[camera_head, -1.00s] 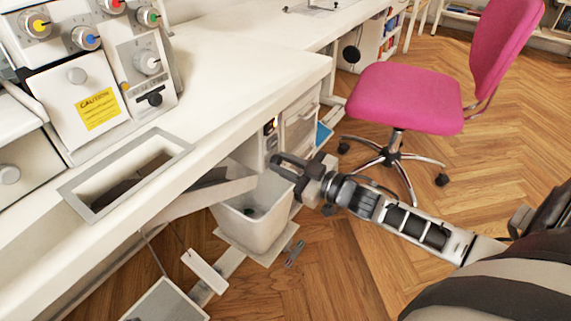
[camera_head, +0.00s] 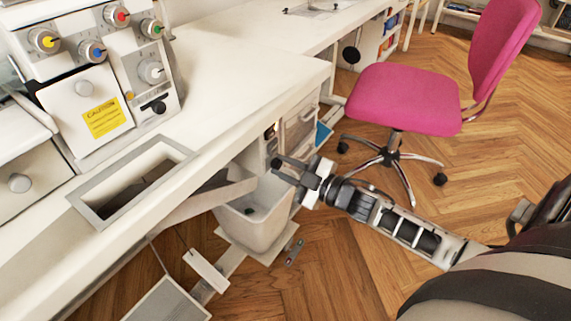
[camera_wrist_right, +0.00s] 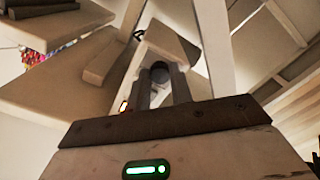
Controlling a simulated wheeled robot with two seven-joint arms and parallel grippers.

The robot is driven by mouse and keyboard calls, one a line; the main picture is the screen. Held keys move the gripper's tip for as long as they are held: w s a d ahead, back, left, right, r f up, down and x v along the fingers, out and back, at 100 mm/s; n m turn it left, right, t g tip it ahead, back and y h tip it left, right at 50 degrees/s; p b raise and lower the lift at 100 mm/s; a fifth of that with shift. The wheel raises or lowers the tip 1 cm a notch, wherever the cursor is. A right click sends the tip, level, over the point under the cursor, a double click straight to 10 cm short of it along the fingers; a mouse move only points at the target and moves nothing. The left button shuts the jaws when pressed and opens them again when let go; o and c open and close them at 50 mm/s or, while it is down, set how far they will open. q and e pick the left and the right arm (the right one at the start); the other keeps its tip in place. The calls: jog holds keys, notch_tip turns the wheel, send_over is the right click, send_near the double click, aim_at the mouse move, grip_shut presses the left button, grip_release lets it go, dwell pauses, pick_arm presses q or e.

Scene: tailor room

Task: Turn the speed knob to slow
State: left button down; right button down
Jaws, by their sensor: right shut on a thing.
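A dark round knob (camera_wrist_right: 160,72), which I take for the speed knob, sits on a pale box (camera_wrist_right: 183,45) in the right wrist view. The two fingers of my right gripper (camera_wrist_right: 162,88) are shut on the knob, one on each side. In the head view my right gripper (camera_head: 282,170) is below the table edge, by the pale control box (camera_head: 270,148); the knob is hidden there. I cannot read any speed marking. My left gripper is in neither view.
The white table (camera_head: 235,75) overhangs the gripper, with a sewing machine (camera_head: 85,85) on it. A white bin (camera_head: 262,215) stands below, left of my arm. A pink chair (camera_head: 400,95) is behind on open wood floor.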

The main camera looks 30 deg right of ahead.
jog(key=shift+n, duration=1.6)
jog(key=c, duration=1.2)
grip_release()
jog(key=shift+c, duration=0.2)
